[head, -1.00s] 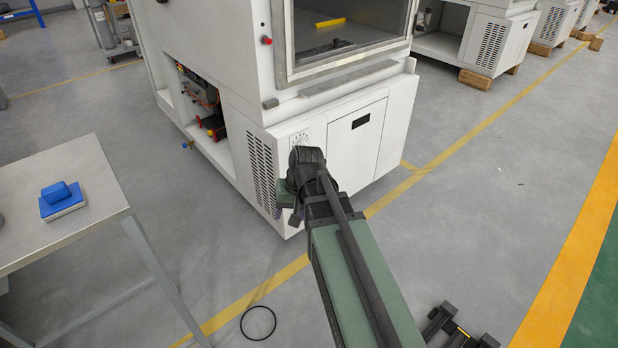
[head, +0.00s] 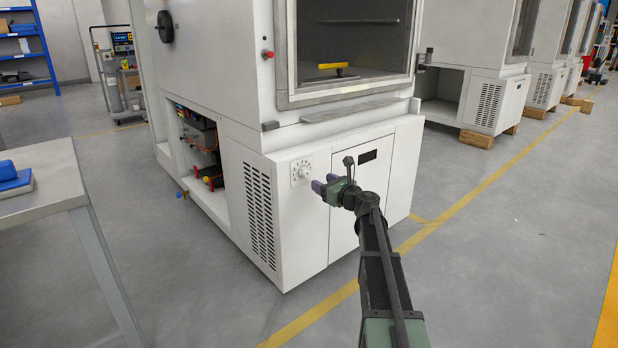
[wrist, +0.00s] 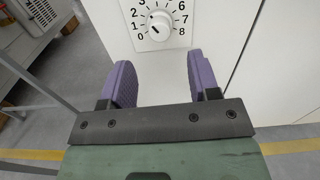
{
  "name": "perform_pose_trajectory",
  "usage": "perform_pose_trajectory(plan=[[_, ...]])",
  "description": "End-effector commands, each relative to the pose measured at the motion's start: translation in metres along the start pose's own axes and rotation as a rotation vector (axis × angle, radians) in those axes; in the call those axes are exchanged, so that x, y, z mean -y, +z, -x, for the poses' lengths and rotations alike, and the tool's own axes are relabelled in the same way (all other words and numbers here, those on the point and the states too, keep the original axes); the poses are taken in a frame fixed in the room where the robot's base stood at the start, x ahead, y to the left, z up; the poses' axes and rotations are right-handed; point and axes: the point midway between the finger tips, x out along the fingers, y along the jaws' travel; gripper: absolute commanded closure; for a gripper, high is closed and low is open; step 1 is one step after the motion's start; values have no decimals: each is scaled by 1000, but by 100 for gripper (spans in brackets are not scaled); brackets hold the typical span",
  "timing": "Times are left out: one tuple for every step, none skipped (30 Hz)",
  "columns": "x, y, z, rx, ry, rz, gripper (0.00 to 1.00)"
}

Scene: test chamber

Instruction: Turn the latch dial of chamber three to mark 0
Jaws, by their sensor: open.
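The latch dial (head: 301,170) is a white round knob on a white scale plate at the upper left of the chamber's lower front panel. In the wrist view the dial (wrist: 160,23) shows marks 0 to 3 on its left and 6 to 8 on its right. My gripper (head: 325,182) is just right of the dial in the head view. In the wrist view my gripper (wrist: 158,80) is open and empty, its two purple fingers apart below the dial and not touching it.
The white chamber (head: 347,200) has a door panel with a dark slot right of the dial and a vent grille (head: 260,215) on its side. A grey table (head: 50,175) with a blue item stands at the left.

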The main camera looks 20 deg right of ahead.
Motion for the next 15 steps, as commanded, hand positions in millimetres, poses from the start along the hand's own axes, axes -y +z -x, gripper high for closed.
perform_pose_trajectory(plan=[[1,0,-16,0,4,1,44],[1,0,-23,0,4,1,44],[2,0,-33,0,3,1,44],[1,0,-40,0,3,1,44],[1,0,-47,0,4,1,44],[1,0,-55,0,4,2,44],[1,0,-60,0,3,2,44],[1,0,-65,0,2,2,44],[0,0,-70,0,3,2,44],[0,0,-73,0,3,2,44],[0,0,-75,0,3,2,44],[0,0,-77,0,3,2,44],[-1,0,-78,0,3,2,44],[-1,0,-78,-1,3,2,44],[-1,0,-78,-1,2,3,44]])
